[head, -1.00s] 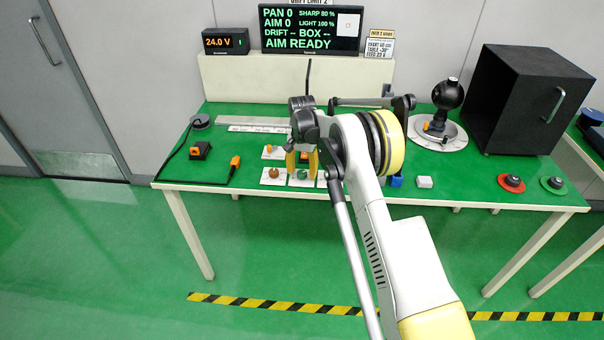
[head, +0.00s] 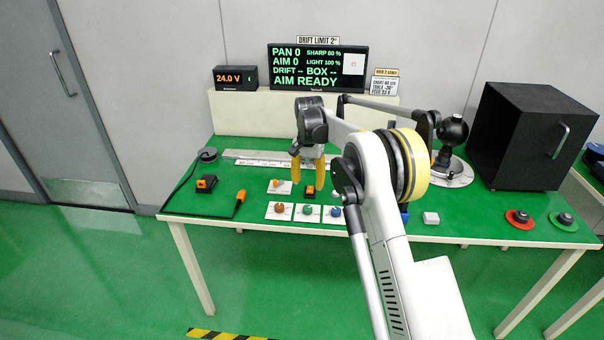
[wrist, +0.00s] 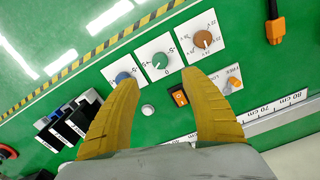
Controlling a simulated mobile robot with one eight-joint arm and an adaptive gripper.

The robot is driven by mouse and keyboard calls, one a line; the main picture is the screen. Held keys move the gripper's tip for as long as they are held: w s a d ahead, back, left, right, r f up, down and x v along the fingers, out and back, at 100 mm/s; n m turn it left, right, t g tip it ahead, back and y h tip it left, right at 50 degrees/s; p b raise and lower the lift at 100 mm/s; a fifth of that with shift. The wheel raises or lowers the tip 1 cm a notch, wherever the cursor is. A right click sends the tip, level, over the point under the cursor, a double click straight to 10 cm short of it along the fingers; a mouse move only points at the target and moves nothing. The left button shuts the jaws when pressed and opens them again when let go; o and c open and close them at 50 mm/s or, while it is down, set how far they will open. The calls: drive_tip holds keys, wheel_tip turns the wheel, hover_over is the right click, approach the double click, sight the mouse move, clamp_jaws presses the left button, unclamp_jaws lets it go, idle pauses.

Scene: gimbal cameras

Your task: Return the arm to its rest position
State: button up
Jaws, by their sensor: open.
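My gripper (head: 308,178) has two yellow fingers pointing down, held above the control plates on the green table (head: 400,222). In the wrist view my gripper (wrist: 162,105) has its fingers spread apart with nothing between them. Beyond the fingertips lie white plates with an orange-brown knob (wrist: 202,39), a green knob (wrist: 159,61) and a blue knob (wrist: 123,78). An orange rocker switch (wrist: 180,96) shows between the fingers. My arm is bent and hides part of the table's middle.
A black box (head: 525,135) stands at the back right beside a black ball camera (head: 452,130) on a round base. A display screen (head: 318,70) stands at the back. An orange plug (head: 240,198) lies left.

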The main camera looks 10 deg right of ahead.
drive_tip(key=s+r+n+t, duration=0.3)
drive_tip(key=s+r, duration=1.4)
drive_tip(key=r, duration=0.2)
drive_tip(key=s+f+n+t, duration=0.2)
drive_tip(key=s, duration=1)
drive_tip(key=s+f+n+t, duration=0.2)
drive_tip(key=s, duration=1.1)
drive_tip(key=shift+f, duration=0.4)
drive_tip(key=shift+c, duration=0.2)
